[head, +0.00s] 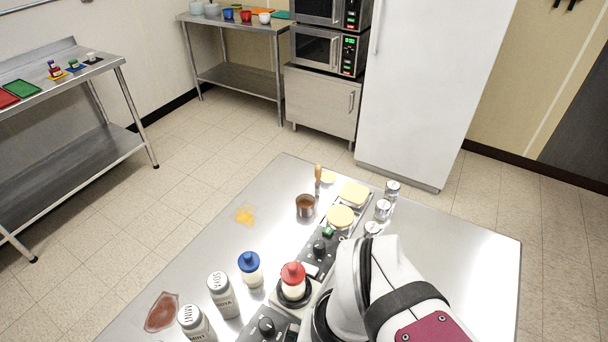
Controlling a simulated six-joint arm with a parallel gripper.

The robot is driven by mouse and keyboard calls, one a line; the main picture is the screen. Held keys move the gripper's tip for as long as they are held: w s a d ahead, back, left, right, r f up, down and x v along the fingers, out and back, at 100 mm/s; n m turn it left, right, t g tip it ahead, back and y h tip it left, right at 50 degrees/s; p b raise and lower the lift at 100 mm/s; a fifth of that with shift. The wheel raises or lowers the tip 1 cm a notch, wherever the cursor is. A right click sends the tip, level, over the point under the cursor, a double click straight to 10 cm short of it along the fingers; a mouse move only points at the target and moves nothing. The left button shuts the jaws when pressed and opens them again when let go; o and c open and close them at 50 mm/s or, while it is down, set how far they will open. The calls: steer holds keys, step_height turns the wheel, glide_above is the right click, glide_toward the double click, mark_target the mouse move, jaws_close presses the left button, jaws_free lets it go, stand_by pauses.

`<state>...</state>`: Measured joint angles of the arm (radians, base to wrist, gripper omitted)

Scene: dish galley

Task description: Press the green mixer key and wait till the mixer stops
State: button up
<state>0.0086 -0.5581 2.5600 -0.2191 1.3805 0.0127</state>
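A red-capped pale jar (293,280) stands upright on a round black base of a small unit, which looks like the mixer; I cannot tell whether it is running. A dark control panel with a knob (318,247) lies just behind it, with a small green key (328,232) at its far end. A second dark panel with a knob (266,326) is at the front edge of the picture, partly cut off. I cannot tell which panel belongs to the mixer. My white arm covers the area to the right of these units. My gripper does not show.
On the steel table (460,270) stand a blue-capped jar (250,268), a soda shaker (222,295), a mint shaker (195,322), a brown cup (305,206), yellow-topped pads (341,216) and several metal tins (382,209). Orange (245,215) and reddish (162,312) spills lie at left. The right side is clear.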

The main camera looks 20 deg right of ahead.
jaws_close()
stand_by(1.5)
